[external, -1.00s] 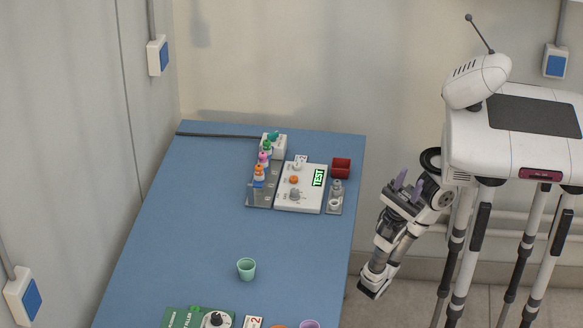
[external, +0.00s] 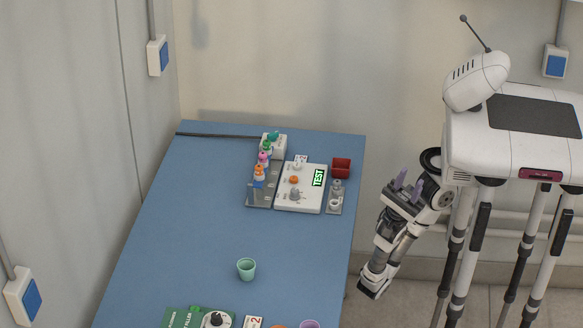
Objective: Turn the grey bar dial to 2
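A white panel box (external: 313,196) lies on the blue table. It carries a grey dial (external: 295,194) near its front left, which looks like the grey bar dial. Its markings are too small to read, so I cannot tell its setting. My gripper (external: 408,182) is off the table's right side, fingers up, apart and empty, well away from the panel.
A grey rack (external: 262,198) with several coloured pieces stands left of the panel. A red box (external: 341,168) and a small grey tray (external: 334,209) are at its right. A green cup (external: 246,269) stands nearer the front. The table's left middle is clear.

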